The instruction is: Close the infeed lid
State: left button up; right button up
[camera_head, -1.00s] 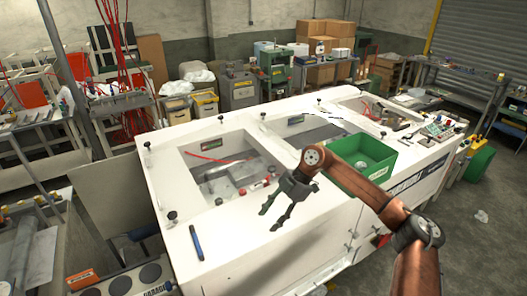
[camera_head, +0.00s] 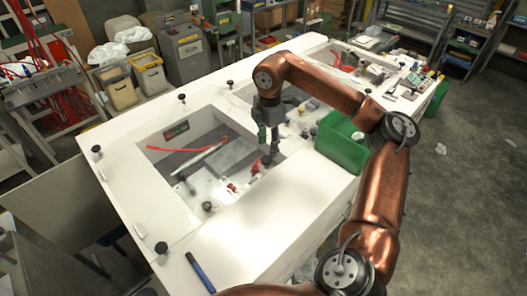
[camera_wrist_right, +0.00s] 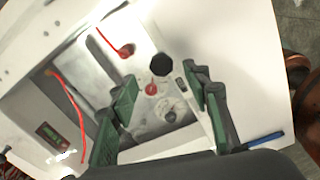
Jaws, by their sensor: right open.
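The white machine (camera_head: 235,240) has a recessed opening (camera_head: 190,125) near its left end. Inside show a red cable (camera_head: 180,150), metal parts and small red fittings. I cannot clearly pick out the infeed lid or tell its position. My right gripper (camera_head: 268,145) points down over the right edge of this opening, with its fingers apart. In the right wrist view, the two green-padded fingers (camera_wrist_right: 158,88) are open with nothing gripped. A black knob (camera_wrist_right: 162,65) shows between and beyond them; I cannot tell whether they touch it. My left gripper is out of view.
A blue pen (camera_head: 200,272) lies on the front left top. Black knobs (camera_head: 162,248) stand around the opening. The front top surface is mostly clear.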

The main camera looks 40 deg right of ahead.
aim_at(267, 159)
jog(key=shift+a+f+p, duration=0.1)
jog(key=shift+f+p, duration=0.4)
jog(key=shift+f, duration=2.45)
jog(key=shift+c, duration=0.2)
grip_shut()
